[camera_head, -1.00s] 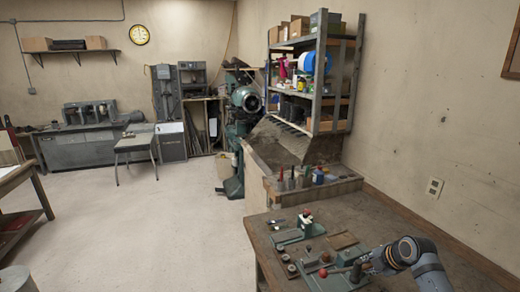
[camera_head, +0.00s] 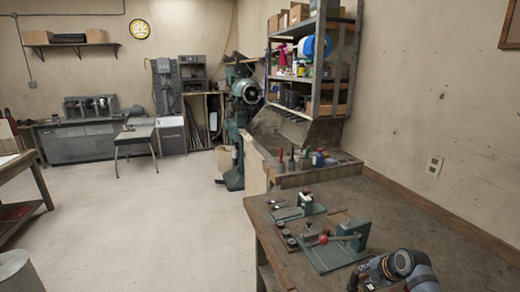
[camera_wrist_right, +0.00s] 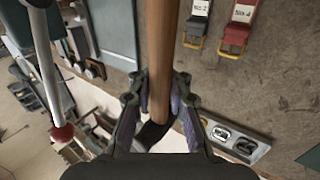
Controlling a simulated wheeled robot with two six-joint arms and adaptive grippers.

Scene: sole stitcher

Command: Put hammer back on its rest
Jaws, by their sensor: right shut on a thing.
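My right gripper (camera_wrist_right: 158,105) is shut around a wooden handle (camera_wrist_right: 161,45) in the right wrist view. The handle runs from the top edge down between the fingers to a dark lower end (camera_wrist_right: 153,134). I take it to be the hammer's handle; no hammer head shows. In the head view my right gripper (camera_head: 358,281) is at the bottom edge, mostly cut off, in front of the green fixture. I cannot pick out the hammer's rest in either view. My left gripper is not in view.
On the bench (camera_head: 440,238) a green fixture (camera_head: 330,258) has a red-knobbed lever (camera_head: 323,239). A smaller green fixture (camera_head: 305,205) stands behind it. In the wrist view, grey and red tagged items (camera_wrist_right: 234,37) lie nearby. The bench's right side is clear.

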